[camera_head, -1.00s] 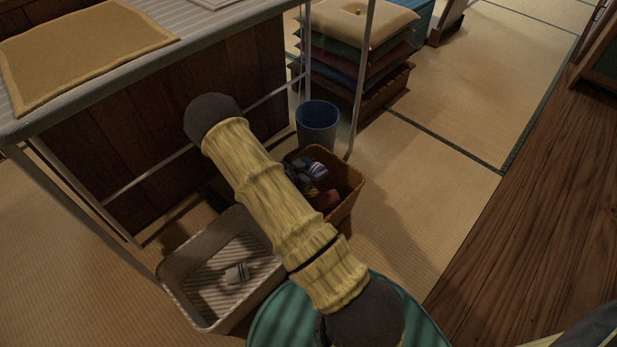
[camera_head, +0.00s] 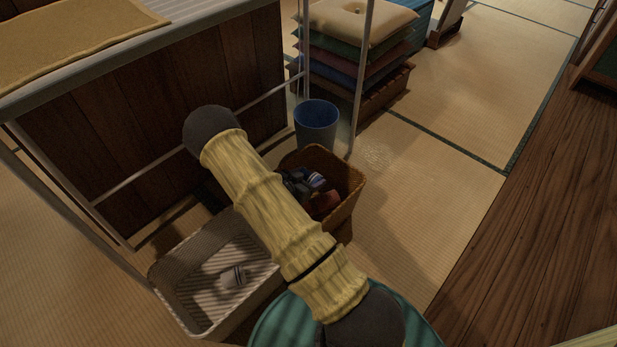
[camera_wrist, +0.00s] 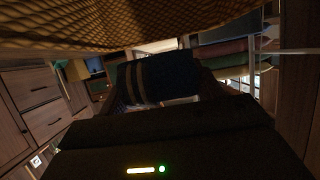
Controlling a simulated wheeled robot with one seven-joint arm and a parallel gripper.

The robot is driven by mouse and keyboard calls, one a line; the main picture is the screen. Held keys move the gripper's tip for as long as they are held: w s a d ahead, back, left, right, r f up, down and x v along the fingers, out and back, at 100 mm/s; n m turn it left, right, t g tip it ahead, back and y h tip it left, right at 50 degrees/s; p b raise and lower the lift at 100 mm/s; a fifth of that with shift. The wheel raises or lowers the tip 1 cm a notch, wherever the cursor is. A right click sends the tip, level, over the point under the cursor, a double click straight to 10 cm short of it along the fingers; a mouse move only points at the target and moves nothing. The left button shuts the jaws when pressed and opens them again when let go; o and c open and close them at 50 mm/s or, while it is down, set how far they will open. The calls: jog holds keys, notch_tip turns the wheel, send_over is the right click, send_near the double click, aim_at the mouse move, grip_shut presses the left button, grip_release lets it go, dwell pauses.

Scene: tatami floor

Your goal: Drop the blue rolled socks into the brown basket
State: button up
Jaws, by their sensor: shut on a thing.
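The brown basket (camera_head: 350,172) stands on the tatami, partly hidden behind my arm. My gripper (camera_wrist: 158,98) is shut on the blue rolled socks (camera_wrist: 160,76), which look dark navy with paler stripes in the wrist view. In the head view the blue socks (camera_head: 316,179) show with white stripes at the basket's mouth, beside dark parts that look like my gripper; my arm hides much of it. I cannot tell whether they touch anything inside. A woven surface (camera_wrist: 130,22), probably the basket wall, fills the top of the wrist view.
A reddish item (camera_head: 324,203) lies in the brown basket. A pale laundry basket (camera_head: 165,292) holds a small white-and-dark striped roll (camera_head: 233,277). A blue bin (camera_head: 318,122), a rack leg (camera_head: 359,90) and stacked cushions (camera_head: 365,50) stand behind. Tatami at right is clear.

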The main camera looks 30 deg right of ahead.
jog(key=shift+f, duration=0.3)
jog(key=o, duration=1)
jog(key=p+v, duration=0.8)
jog(key=v, duration=0.9)
jog(key=shift+a+r, duration=0.15)
jog(key=shift+r, duration=0.1)
